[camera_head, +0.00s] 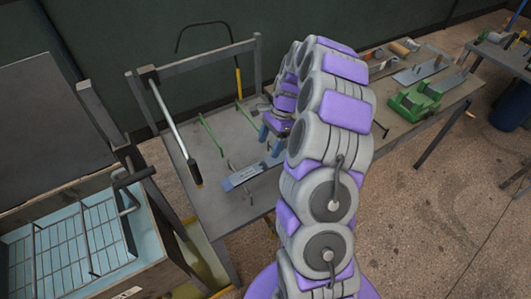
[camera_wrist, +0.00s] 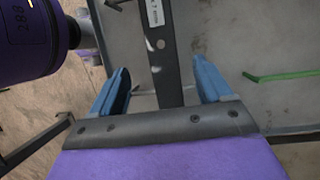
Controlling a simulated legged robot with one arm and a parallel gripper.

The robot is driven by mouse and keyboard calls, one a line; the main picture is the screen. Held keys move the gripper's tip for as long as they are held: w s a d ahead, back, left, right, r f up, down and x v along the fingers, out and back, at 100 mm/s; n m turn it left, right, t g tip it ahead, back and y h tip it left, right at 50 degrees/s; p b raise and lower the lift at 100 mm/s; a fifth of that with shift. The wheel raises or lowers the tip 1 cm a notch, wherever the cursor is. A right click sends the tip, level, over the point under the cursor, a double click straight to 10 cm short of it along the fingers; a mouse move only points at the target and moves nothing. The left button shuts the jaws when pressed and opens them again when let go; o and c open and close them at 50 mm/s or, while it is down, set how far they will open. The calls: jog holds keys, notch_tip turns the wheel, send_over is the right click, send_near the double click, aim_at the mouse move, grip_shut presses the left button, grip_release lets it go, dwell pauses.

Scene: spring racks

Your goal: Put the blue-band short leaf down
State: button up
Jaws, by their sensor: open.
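A flat leaf (camera_head: 243,176) with a bluish face and a pale label lies on the grey table, left of and below my gripper (camera_head: 270,140) in the head view. In the wrist view a dark grey strip (camera_wrist: 166,50) with a white label and holes runs between and beyond the fingers; it appears to be the same leaf. My gripper (camera_wrist: 160,78) is open, its blue fingers apart with a gap on either side of the strip. The strip's near end is hidden behind my gripper's palm. Whether a blue band is on it I cannot tell.
Green rods (camera_head: 212,135) stand near the leaf, and one green bar (camera_wrist: 285,75) shows at right in the wrist view. A long bar with a dark handle (camera_head: 175,130) leans over the table's left. A blue tank with a wire rack (camera_head: 70,245) stands left; a green block (camera_head: 415,102) sits right.

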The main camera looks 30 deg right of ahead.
jog(key=s+a+r+n+h, duration=0.2)
jog(key=s+a+r+n, duration=0.8)
jog(key=s+a+r, duration=0.45)
jog(key=s+a+r+n+h, duration=0.1)
jog(key=s+n, duration=0.3)
jog(key=s, duration=0.5)
jog(key=s+a+r+n+h, duration=0.1)
jog(key=s+n, duration=0.2)
jog(key=s, duration=0.6)
jog(key=shift+s+a+n+g, duration=0.25)
jog(key=shift+a+n+g, duration=0.05)
jog(key=shift+a+n, duration=0.1)
